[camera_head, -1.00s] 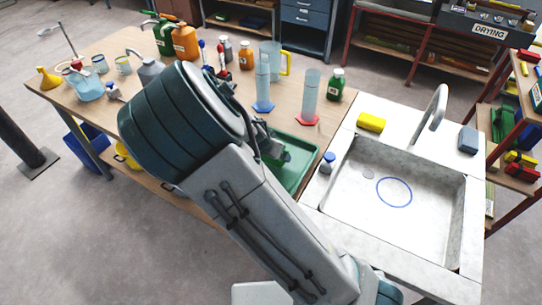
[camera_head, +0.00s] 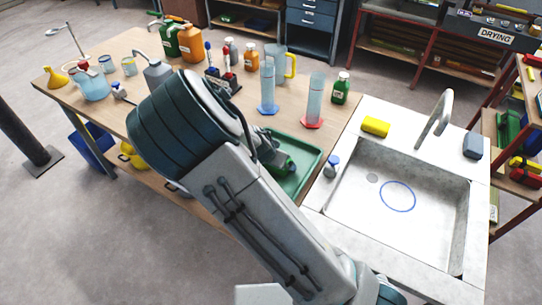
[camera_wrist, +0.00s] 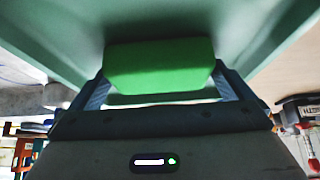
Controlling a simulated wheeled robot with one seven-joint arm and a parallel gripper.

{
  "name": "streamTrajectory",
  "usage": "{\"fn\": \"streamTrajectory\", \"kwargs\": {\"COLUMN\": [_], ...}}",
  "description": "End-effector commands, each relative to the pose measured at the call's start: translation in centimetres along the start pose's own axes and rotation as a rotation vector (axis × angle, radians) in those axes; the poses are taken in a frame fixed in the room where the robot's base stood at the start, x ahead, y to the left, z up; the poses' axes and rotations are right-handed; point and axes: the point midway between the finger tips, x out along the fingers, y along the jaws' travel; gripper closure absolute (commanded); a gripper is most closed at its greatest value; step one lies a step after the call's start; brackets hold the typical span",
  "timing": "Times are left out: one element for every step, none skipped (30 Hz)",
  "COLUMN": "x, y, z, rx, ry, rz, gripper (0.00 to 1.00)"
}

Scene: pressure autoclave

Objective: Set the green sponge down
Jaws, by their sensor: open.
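The green sponge (camera_wrist: 160,66) shows in the wrist view between the two fingers of my gripper (camera_wrist: 160,78). The fingers stand open on either side of it; whether they still touch its sides is hard to tell. In the head view a bit of the sponge (camera_head: 289,166) shows at the end of my arm, over the green tray (camera_head: 314,158). The tray lies on the wooden bench beside the sink. The sponge appears to be at the tray's floor, but its underside is hidden. My arm covers the tray's left part.
The sink (camera_head: 400,200) lies to the right, with a yellow sponge (camera_head: 376,126) and a spray-topped bottle (camera_head: 331,166) near its rim. Two measuring cylinders, one blue-footed (camera_head: 268,90) and one red-footed (camera_head: 315,100), and a green bottle (camera_head: 341,88) stand behind the tray.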

Motion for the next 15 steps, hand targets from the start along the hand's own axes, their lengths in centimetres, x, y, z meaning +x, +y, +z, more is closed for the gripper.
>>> {"fn": "streamTrajectory", "kwargs": {"x": [-0.5, -0.7, -1.2, -1.6, -2.0, -2.6, -3.1, -3.6, -4.2, -4.7, -5.1, -5.8, -6.2, -6.7, -7.2], "y": [-0.1, -0.1, -0.1, -0.1, -0.1, -0.1, -0.2, -0.2, -0.2, -0.2, -0.1, -0.1, -0.1, -0.1, -0.1], "z": [0.0, 0.0, 0.0, 0.0, 0.0, 0.1, 0.0, 0.0, 0.0, 0.1, 0.1, 0.0, 0.0, 0.0, 0.1], "rx": [-0.001, -0.001, -0.002, -0.001, -0.001, -0.002, -0.002, -0.002, -0.002, -0.002, -0.002, -0.002, -0.003, -0.002, -0.002], "ry": [0.001, 0.001, 0.001, 0.001, 0.001, 0.0, 0.001, 0.001, 0.001, 0.001, 0.0, 0.001, 0.001, 0.001, 0.0], "rz": [-0.002, -0.002, -0.004, -0.004, -0.004, -0.005, -0.006, -0.005, -0.005, -0.005, -0.005, -0.005, -0.004, -0.004, -0.005], "gripper": [0.0, 0.0, 0.0, 0.0, 0.0, 0.0, 0.0, 0.0, 0.0, 0.0, 0.0, 0.0, 0.0, 0.0, 0.0]}}
